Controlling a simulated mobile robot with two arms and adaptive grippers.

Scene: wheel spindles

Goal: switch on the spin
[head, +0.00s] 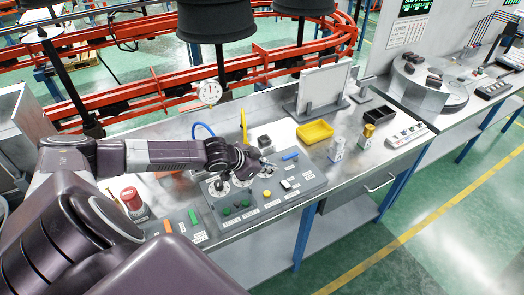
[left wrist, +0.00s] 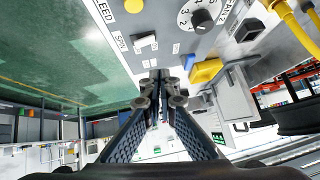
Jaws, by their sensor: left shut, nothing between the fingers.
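The grey control panel (head: 312,184) lies on the steel bench. Its white rocker switch (head: 286,184) is right of the yellow button (head: 267,193). In the left wrist view, the rocker switch (left wrist: 145,41) is beside a label reading "SPIN" (left wrist: 120,42); I cannot tell which way it is set. My left gripper (head: 265,164) is over the panel, behind the switch. In the left wrist view, the gripper's fingertips (left wrist: 160,76) are together and empty, apart from the switch in the picture. My right gripper is not in view.
A numbered dial (left wrist: 201,17) and a blue handle (head: 290,156) are near the gripper. Green buttons (head: 245,204) are at the panel's front. A yellow tray (head: 315,132) stands behind the panel; a red emergency button (head: 131,198) is to its left.

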